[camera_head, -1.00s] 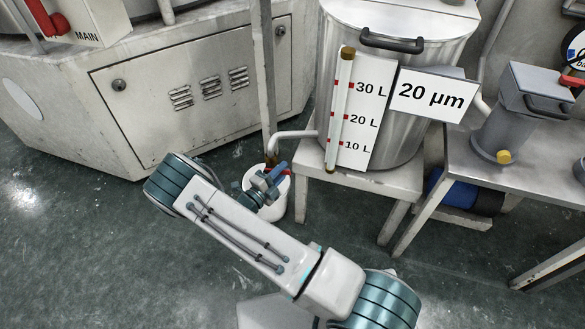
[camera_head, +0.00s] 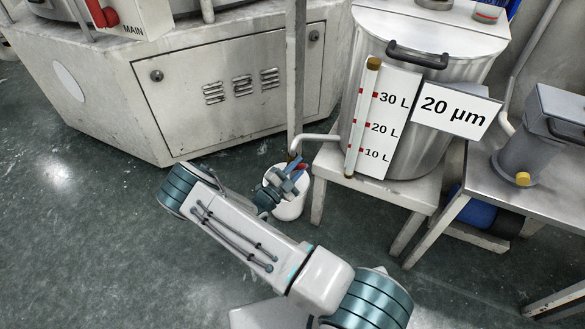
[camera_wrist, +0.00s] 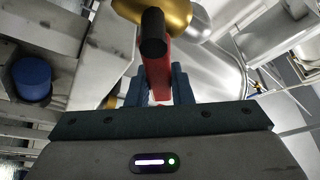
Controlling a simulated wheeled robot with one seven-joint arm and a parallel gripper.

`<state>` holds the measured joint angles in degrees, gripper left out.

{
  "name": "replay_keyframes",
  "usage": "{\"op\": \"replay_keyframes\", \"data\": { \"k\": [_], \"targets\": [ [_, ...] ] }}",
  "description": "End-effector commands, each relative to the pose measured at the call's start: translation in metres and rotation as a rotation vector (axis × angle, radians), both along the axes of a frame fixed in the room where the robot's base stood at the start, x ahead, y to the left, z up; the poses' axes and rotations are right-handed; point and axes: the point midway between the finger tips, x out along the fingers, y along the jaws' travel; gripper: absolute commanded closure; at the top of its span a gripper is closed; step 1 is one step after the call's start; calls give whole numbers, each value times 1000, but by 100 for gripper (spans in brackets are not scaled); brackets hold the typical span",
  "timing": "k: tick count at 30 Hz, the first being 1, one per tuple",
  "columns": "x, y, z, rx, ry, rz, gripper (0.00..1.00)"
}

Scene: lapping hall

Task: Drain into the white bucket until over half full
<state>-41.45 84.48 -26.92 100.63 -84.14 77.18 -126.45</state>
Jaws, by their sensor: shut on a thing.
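The white bucket (camera_head: 291,207) stands on the floor beside the stand of the steel tank (camera_head: 440,65) labelled 20 µm. A drain pipe (camera_head: 318,138) runs left from the tank to a tap above the bucket. My gripper (camera_head: 291,180) is at the tap, over the bucket. In the wrist view my gripper (camera_wrist: 157,90) is shut on the tap's red lever (camera_wrist: 160,70), which has a black end. The brass tap body (camera_wrist: 180,14) is just beyond. The sight tube (camera_head: 363,115) looks pale along its length; its level is unclear. My gripper hides the bucket's inside and any stream.
A post (camera_head: 295,80) stands just left of the drain pipe. A steel cabinet (camera_head: 225,90) fills the back left. A metal table (camera_head: 535,185) with a grey pump-like unit (camera_head: 540,135) stands right, a blue drum (camera_head: 480,213) beneath. Floor at left is clear.

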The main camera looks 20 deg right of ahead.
Motion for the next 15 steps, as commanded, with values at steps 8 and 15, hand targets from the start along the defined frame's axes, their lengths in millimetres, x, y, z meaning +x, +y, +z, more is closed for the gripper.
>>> {"op": "replay_keyframes", "data": {
  "k": [8,15],
  "targets": [
    [0,1,-1,1,2,1,100],
    [0,1,-1,1,1,0,58]
  ]
}}
